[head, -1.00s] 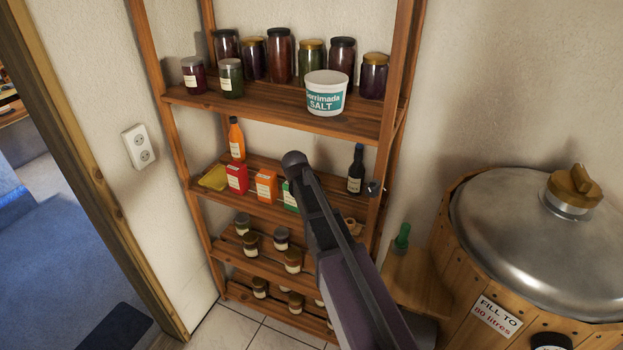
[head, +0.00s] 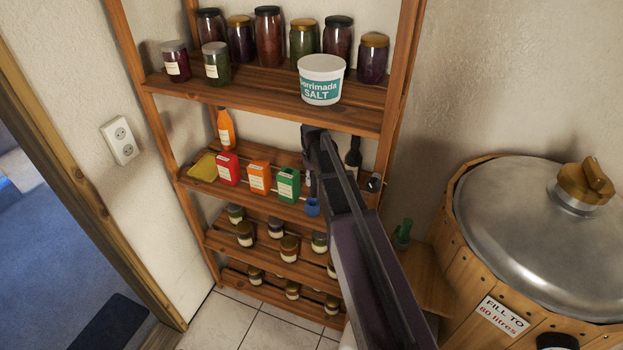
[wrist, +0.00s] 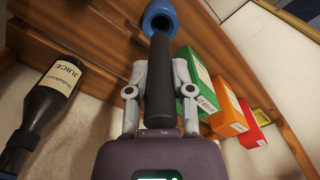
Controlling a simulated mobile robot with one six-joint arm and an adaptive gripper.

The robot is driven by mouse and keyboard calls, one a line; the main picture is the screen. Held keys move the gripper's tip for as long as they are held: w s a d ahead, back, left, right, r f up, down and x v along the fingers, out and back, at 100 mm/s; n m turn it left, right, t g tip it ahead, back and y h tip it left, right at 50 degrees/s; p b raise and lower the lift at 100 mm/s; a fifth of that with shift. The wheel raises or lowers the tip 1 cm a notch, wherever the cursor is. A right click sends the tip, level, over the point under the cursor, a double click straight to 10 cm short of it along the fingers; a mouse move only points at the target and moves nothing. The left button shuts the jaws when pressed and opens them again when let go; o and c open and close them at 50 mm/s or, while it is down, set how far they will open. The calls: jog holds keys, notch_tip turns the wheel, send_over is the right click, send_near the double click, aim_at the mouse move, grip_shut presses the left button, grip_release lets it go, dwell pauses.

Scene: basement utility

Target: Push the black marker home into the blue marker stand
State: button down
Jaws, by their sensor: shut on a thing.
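The black marker (wrist: 158,85) is held between the two grey fingers of my gripper (wrist: 158,90) in the wrist view. Its far end overlaps the opening of the blue marker stand (wrist: 148,20). I cannot tell whether the end is inside the stand or only in front of it. In the head view the blue stand (head: 313,207) shows at the front of the middle shelf, right of the green box. My arm hides most of the gripper there, and the marker cannot be made out.
A green box (head: 289,184), an orange box (head: 260,177) and a red box (head: 228,168) stand left of the stand. A dark juice bottle (wrist: 48,100) is on its other side, partly behind my arm in the head view (head: 353,155). A salt tub (head: 321,80) sits on the shelf above.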

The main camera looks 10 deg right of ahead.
aim_at(313, 196)
jog(key=shift+f+b, duration=0.7)
jog(key=shift+f, duration=0.1)
dwell(1.1)
jog(key=shift+f+b, duration=2.7)
jog(key=shift+b, duration=0.15)
jog(key=shift+c, duration=2.1)
grip_release()
jog(key=shift+s, duration=0.15)
jog(key=s+m, duration=0.2)
jog(key=s, duration=1.7)
jog(key=shift+s+a, duration=0.4)
